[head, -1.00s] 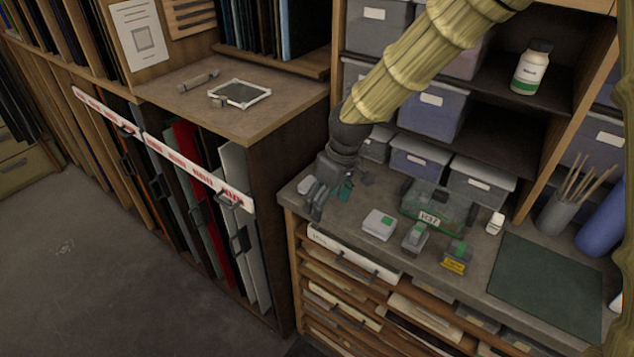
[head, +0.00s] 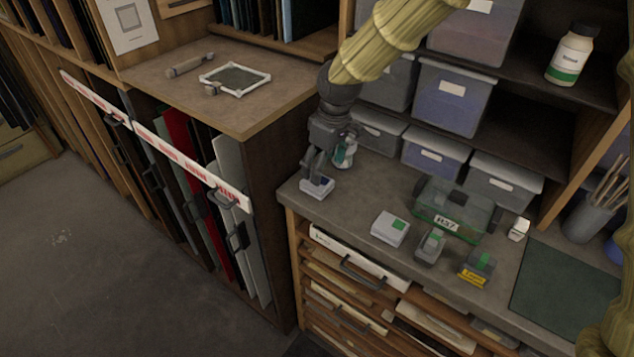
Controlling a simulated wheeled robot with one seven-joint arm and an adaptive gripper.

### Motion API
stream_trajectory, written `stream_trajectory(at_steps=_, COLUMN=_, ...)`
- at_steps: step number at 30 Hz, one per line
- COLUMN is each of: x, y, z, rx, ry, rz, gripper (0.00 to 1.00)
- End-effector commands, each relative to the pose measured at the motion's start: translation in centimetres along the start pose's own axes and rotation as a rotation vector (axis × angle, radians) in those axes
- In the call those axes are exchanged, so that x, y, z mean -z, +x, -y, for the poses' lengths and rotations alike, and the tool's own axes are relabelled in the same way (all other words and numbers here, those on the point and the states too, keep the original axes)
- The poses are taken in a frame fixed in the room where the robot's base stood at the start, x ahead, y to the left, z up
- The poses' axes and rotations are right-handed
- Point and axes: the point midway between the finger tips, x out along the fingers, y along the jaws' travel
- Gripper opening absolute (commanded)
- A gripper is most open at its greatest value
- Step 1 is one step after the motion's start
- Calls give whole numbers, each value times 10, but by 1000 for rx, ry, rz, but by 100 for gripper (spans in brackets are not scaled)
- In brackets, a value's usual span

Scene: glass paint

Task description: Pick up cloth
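My gripper (head: 316,165) is at the left end of the workbench, pointing down. Its dark fingers are small and partly overlap, so their opening is unclear. A crumpled-looking white and teal thing (head: 345,152) shows right beside the gripper. It may be the cloth, but I cannot tell whether it is held or behind the fingers. No other clear cloth is in view.
On the bench are a white box with a green label (head: 390,229), a green clear case (head: 452,211), small grey blocks and a dark green mat (head: 570,290). Lidded bins (head: 435,152) stand close behind. A cabinet (head: 235,100) rises left of the gripper.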

Motion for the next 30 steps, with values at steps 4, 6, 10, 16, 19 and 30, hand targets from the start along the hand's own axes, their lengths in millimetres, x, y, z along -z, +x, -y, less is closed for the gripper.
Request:
stream_trajectory(at_steps=4, x=2, y=6, z=2, rx=0, ry=-2, rz=1, gripper=79)
stream_trajectory(at_steps=6, x=4, y=12, z=3, rx=1, ry=-2, rz=2, gripper=79)
stream_trajectory(at_steps=10, x=7, y=27, z=5, rx=2, ry=-3, rz=2, gripper=79)
stream_trajectory(at_steps=16, x=7, y=46, z=5, rx=1, ry=-3, rz=1, gripper=79)
stream_trajectory(at_steps=19, x=7, y=51, z=5, rx=0, ry=-3, rz=-1, gripper=79)
stream_trajectory(at_steps=30, x=7, y=52, z=5, rx=0, ry=-3, rz=-1, gripper=57)
